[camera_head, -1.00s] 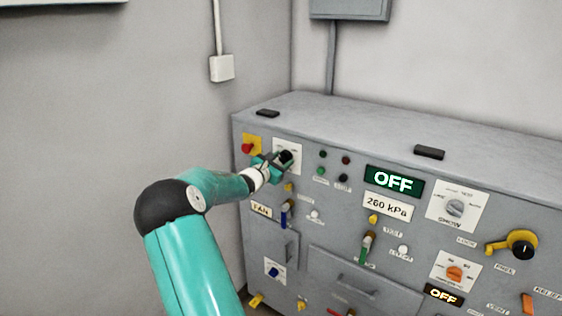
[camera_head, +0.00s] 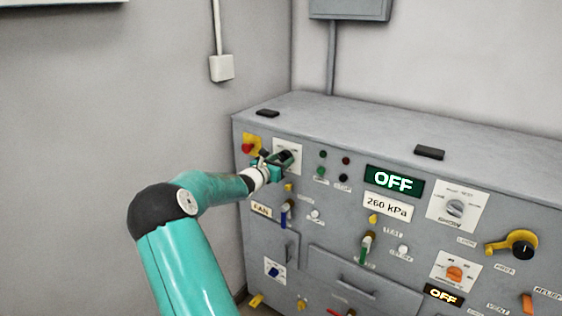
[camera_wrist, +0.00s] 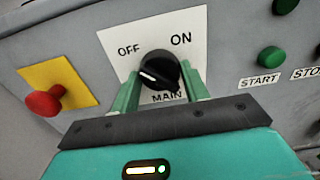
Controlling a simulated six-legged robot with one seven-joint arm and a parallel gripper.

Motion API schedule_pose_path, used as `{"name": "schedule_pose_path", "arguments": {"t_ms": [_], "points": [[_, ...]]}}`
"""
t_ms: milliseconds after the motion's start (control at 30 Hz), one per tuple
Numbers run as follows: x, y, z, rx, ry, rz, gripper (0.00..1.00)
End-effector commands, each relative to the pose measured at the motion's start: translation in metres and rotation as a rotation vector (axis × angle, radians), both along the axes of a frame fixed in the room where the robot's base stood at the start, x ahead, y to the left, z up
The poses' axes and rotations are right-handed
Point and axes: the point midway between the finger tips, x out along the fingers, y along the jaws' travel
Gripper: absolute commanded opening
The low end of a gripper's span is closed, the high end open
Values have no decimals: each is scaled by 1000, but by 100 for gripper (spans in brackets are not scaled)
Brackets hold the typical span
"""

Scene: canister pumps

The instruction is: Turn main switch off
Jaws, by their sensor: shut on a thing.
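The main switch (camera_wrist: 158,68) is a round black knob on a white plate (camera_wrist: 115,42) marked OFF at upper left, ON at upper right and MAIN below. The white line on the knob lies on its left side, on the OFF side of the plate. My gripper (camera_wrist: 164,84) has one green finger on each side of the knob and is shut on it. In the head view my gripper (camera_head: 279,162) is at the white plate near the panel's upper left, and it mostly hides the knob.
A red button on a yellow plate (camera_wrist: 45,102) is close on the left. A lit OFF display (camera_head: 394,180) and a 260 kPa readout (camera_head: 387,206) are further right. A wall stands left of the cabinet.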

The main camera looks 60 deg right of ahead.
Motion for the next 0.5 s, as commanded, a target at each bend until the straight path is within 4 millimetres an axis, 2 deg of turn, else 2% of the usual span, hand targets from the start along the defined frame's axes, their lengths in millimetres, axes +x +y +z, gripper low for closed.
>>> {"name": "schedule_pose_path", "arguments": {"t_ms": [33,133,500], "points": [[1,0,-1,1,2,1,47],[1,0,-1,1,1,1,67],[1,4,0,1,0,1,67]]}}
